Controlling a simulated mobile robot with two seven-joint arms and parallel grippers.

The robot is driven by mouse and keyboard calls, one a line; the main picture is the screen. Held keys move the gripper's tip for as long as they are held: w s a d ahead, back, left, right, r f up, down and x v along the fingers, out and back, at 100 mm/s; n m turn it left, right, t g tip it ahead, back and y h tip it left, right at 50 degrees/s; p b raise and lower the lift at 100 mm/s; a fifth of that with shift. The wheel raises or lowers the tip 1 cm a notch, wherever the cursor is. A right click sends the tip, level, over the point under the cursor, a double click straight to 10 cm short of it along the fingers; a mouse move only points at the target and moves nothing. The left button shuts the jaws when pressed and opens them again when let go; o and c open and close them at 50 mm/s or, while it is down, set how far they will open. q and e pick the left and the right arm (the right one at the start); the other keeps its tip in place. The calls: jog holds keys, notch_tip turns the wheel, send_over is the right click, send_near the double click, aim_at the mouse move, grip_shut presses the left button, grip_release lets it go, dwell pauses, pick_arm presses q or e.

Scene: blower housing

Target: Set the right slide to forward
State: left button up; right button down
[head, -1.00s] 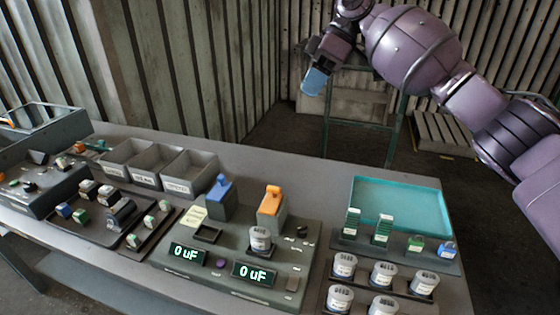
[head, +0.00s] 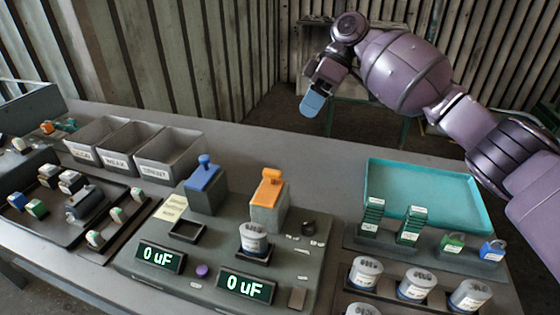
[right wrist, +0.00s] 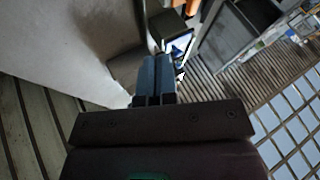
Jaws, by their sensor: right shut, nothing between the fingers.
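A grey test panel (head: 215,262) stands on the table in the head view. At its back are two grey blocks, the left with a blue slide (head: 203,174) and the right with an orange slide (head: 270,189). The orange slide's knob stands up at the block's far end; I cannot tell its exact setting. My right gripper (head: 312,104) has blue fingertips, shut and empty, held in the air beyond the table's back edge, well apart from both slides. Its shut fingers show in the right wrist view (right wrist: 154,82). My left gripper is not in view.
A white-labelled can (head: 253,238) sits on the panel behind two "0 uF" displays. Open grey bins (head: 170,157) stand left; a teal tray (head: 425,185) and several cans (head: 417,285) are right. A strip of table behind the panel is clear.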

dwell(0.3)
send_near(267, 180)
notch_tip(267, 180, down, 3)
jog(key=a, duration=0.2)
jog(key=shift+s+f+p, duration=0.25)
jog(key=shift+s+p, duration=0.25)
jog(key=shift+s, duration=0.05)
jog(key=shift+s+a+f, duration=0.15)
jog(key=shift+s, duration=0.1)
